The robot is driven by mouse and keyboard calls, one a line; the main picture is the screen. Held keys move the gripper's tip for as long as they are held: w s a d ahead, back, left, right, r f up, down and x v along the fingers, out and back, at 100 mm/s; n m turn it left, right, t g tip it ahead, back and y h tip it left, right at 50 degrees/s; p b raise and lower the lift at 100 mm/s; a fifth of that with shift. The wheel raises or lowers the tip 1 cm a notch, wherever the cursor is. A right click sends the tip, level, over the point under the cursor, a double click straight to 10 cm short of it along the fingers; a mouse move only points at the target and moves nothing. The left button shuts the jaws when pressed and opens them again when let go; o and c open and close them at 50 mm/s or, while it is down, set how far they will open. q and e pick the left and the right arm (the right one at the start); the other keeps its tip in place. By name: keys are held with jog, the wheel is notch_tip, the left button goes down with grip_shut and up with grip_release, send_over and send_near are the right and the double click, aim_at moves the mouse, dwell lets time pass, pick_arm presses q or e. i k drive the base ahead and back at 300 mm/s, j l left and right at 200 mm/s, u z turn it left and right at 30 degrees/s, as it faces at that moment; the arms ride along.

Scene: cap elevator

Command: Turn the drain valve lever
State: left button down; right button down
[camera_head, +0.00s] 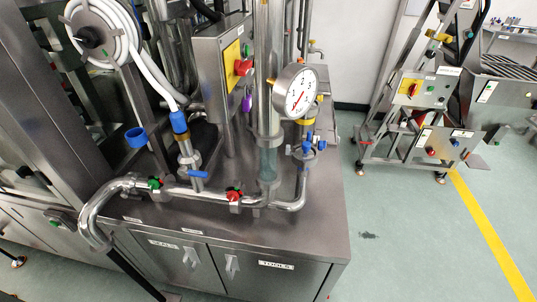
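Several small valves sit on the shiny pipework over the steel cabinet. A green valve handle (155,184) is on the left of the horizontal pipe. A red valve handle (234,196) is farther right on the same pipe. A blue lever (197,174) sticks out sideways below the white hose's blue fitting (179,122). Another blue valve handle (307,147) is on the right pipe, below the gauge. I cannot tell from labels which is the drain valve lever. Neither of my grippers is in view.
A round pressure gauge (296,91) and a vertical glass tube (268,160) stand close above the pipes. A grey control box (222,75) with a red knob is behind. The steel cabinet top (310,232) is bare at front right. Green floor (410,240) is open to the right.

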aim_at(124, 195)
jog(key=u, duration=1.3)
